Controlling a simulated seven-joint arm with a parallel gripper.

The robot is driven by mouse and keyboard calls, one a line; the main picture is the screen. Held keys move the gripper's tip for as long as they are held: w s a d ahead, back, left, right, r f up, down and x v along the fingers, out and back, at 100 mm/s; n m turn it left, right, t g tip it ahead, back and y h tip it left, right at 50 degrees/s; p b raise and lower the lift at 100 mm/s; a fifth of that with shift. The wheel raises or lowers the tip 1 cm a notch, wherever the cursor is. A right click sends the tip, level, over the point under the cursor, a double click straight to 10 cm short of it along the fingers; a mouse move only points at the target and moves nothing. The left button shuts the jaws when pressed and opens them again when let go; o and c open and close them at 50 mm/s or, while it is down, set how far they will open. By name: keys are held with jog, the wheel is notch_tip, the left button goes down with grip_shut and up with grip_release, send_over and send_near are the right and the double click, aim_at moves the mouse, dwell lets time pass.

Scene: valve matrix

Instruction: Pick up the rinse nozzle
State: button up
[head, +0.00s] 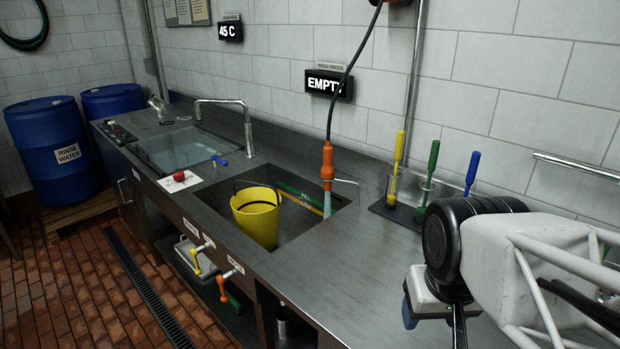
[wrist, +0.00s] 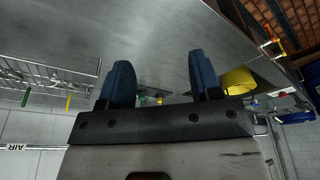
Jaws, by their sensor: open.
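The rinse nozzle (head: 327,165) is orange with a pale blue lower end. It hangs upright from a black hose (head: 347,75) at the back right of the sink, in the head view. I cannot make it out clearly in the wrist view. My gripper (head: 409,312) is at the lower right of the head view, over the front right counter, well apart from the nozzle. Its two blue fingers are spread with nothing held between them in the wrist view (wrist: 160,82).
A yellow bucket (head: 256,216) stands in the sink. Yellow, green and blue-handled brushes stand in a holder (head: 398,211) right of the nozzle. A thin tap (head: 346,182) is close beside the nozzle. The counter (head: 345,265) in front of the brushes is clear.

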jog(key=shift+o, duration=0.4)
jog(key=w+a+r+m, duration=0.1)
jog(key=w+r+m, duration=0.25)
jog(key=w, duration=0.85)
jog(key=w+a+r+m+g, duration=0.15)
jog(key=w+r, duration=0.35)
jog(key=w, duration=0.6)
jog(key=w+a+r+m, duration=0.1)
jog(key=w+r+m, duration=0.3)
jog(key=w, duration=0.8)
jog(key=m+g, duration=0.1)
jog(key=m, duration=0.7)
send_over(330, 146)
jog(key=s, duration=0.1)
notch_tip(330, 146, down, 8)
jog(key=shift+d+r, duration=0.1)
jog(key=shift+w+f+m, duration=0.35)
jog(key=shift+w+m, duration=0.05)
jog(key=shift+w, duration=0.1)
jog(key=shift+f, duration=1.3)
